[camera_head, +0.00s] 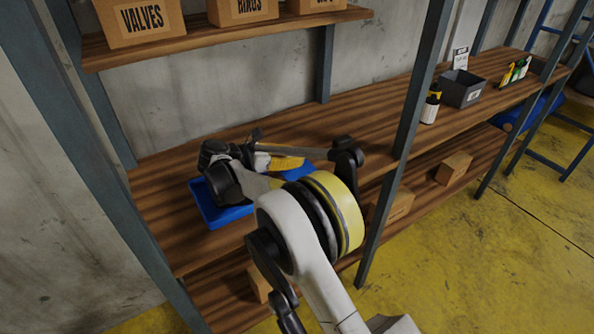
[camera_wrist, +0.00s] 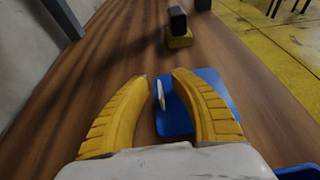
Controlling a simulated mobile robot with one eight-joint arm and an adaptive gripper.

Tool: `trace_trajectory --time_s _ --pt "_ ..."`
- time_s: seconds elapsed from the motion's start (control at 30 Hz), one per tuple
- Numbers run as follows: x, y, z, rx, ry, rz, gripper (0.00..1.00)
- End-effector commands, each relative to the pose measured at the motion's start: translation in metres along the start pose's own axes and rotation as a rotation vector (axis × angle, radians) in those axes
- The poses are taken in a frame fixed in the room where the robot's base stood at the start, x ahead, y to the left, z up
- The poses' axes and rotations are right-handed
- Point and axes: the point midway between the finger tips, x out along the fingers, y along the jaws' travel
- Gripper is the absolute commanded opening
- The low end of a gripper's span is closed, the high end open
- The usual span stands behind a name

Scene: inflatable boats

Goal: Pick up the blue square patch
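The blue square patch (camera_wrist: 176,122) lies flat on the wooden shelf in the wrist view, below and between my fingers. The right finger covers part of it. A thin pale piece stands up at its left side, in the gap between the fingers; I cannot tell whether it belongs to the patch. My gripper (camera_wrist: 160,77) has two yellow ribbed fingers, apart, with nothing visibly clamped. In the head view my gripper (camera_head: 287,163) is low over the shelf, and the blue patch (camera_head: 302,171) shows partly beside the fingers, with my arm hiding much around it.
A blue tray (camera_head: 205,206) sits on the shelf at left, partly under my arm; its edge shows in the wrist view (camera_wrist: 298,173). A black and yellow object (camera_wrist: 178,28) stands farther along. A bottle (camera_head: 430,108) and grey bin (camera_head: 462,90) stand beyond the post (camera_head: 412,100).

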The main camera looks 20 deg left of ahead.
Motion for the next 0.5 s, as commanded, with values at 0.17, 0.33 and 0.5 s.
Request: trace_trajectory --time_s 0.17,0.33,0.5 --pt "-0.0001 0.0000 0.0001 0.000 0.000 0.000 0.00" --pt "-0.0001 0.0000 0.0001 0.000 0.000 0.000 0.00" --pt "-0.0001 0.0000 0.0001 0.000 0.000 0.000 0.00"
